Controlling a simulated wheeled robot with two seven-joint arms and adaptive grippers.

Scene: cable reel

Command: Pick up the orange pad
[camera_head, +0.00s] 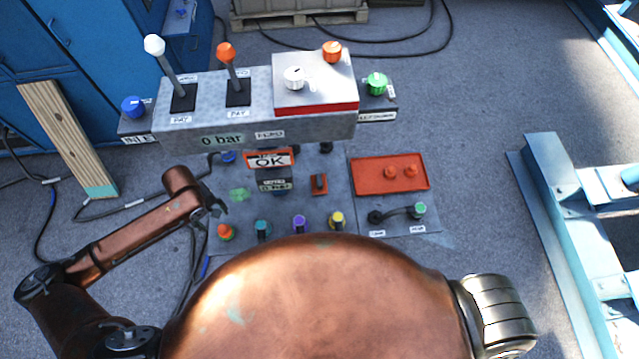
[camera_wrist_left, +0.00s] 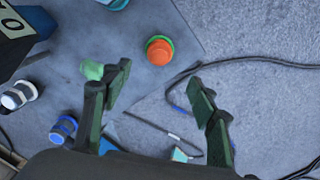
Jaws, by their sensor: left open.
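My left gripper (camera_head: 219,203) is open and empty above the left edge of the grey console panel (camera_head: 285,205). Its two dark green fingers (camera_wrist_left: 158,85) stand wide apart in the left wrist view. An orange round cap on a green base (camera_head: 225,232) is on the panel near the gripper; it also shows beyond the fingertips in the left wrist view (camera_wrist_left: 159,51). Two small orange round pieces (camera_head: 390,171) sit in a flat orange tray (camera_head: 365,183) to the right. I cannot tell which orange piece is the pad. My right gripper is not in view.
A raised control box (camera_head: 260,130) with two levers stands behind the panel. Teal (camera_head: 262,229), purple (camera_head: 299,223) and yellow (camera_head: 337,219) knobs line the panel front. Cables lie on the floor at left. A light-blue frame (camera_head: 560,220) stands at right.

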